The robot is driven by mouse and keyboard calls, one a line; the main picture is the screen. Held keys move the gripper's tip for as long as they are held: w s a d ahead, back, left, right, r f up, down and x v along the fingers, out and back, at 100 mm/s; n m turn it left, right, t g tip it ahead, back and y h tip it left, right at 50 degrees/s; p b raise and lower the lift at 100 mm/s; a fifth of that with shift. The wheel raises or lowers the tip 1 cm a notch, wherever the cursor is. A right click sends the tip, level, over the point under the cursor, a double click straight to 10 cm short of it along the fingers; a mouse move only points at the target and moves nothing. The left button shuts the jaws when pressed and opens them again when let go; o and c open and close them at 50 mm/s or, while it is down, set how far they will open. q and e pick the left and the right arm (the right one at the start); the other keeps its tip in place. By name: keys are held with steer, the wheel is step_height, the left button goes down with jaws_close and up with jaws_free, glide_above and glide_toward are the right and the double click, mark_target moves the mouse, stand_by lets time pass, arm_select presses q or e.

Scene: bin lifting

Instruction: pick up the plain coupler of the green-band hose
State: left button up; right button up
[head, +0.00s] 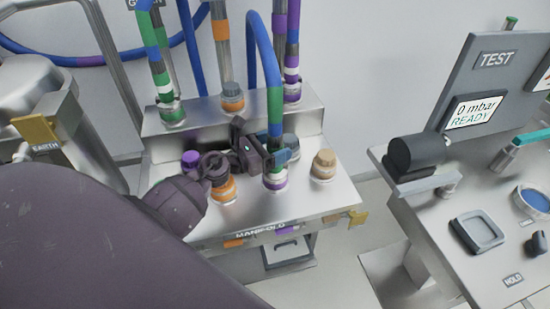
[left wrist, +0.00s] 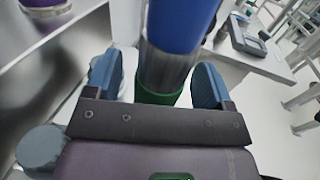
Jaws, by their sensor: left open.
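In the left wrist view my open gripper (left wrist: 157,80) has one blue finger on each side of a blue hose (left wrist: 175,25) with a grey sleeve (left wrist: 165,68) and a green band (left wrist: 160,98). Whether either finger touches it, I cannot tell. My right gripper is out of view.
The manifold (head: 330,200) bears an orange-banded port (head: 224,188), a purple cap (head: 190,157) and a tan cap (head: 324,165) close to my gripper. More hoses rise behind. A test bench (head: 420,215) with a screen (head: 474,112) stands to the right.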

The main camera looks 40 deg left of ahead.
mark_target(275, 133)
arm_select(q)
steer(key=shift+c, duration=0.4)
steer(key=c, duration=1.1)
steer(key=shift+r, duration=0.2)
step_height(275, 133, up, 6)
steer(key=p, duration=0.3)
steer(key=shift+f, duration=0.15)
step_height(275, 133, up, 3)
steer(key=shift+r+p, duration=0.2)
steer(key=shift+p, duration=0.35)
steer(key=shift+r, duration=0.25)
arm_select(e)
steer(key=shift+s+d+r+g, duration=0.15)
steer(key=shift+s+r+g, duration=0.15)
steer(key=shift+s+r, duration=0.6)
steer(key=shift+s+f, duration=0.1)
